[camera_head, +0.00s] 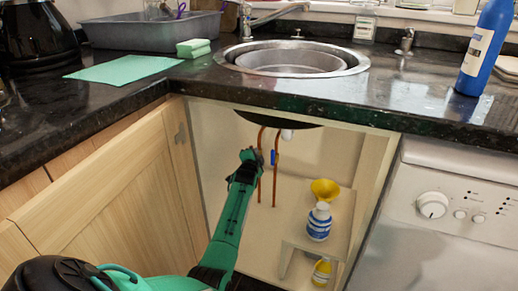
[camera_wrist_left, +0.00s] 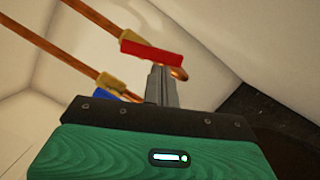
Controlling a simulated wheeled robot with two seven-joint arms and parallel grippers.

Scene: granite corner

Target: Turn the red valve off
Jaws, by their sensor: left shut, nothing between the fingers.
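The red valve handle (camera_wrist_left: 152,53) shows in the left wrist view, on a brass fitting of a copper pipe (camera_wrist_left: 95,15). In the head view my gripper and arm seem to hide it. My left gripper (camera_head: 249,156) is inside the open sink cabinet, in front of the left copper pipe. Its fingers (camera_wrist_left: 159,82) are shut and empty, with the tips close beside the red handle; I cannot tell whether they touch it. My right gripper is not in view.
A blue valve handle (camera_head: 274,157) sits on the right copper pipe (camera_head: 275,185), close to my gripper. A blue-and-white bottle (camera_head: 319,223), yellow funnel (camera_head: 325,189) and yellow bottle (camera_head: 322,271) stand at the cabinet's right. The open cabinet door (camera_head: 110,200) is at left, the countertop (camera_head: 290,105) above.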

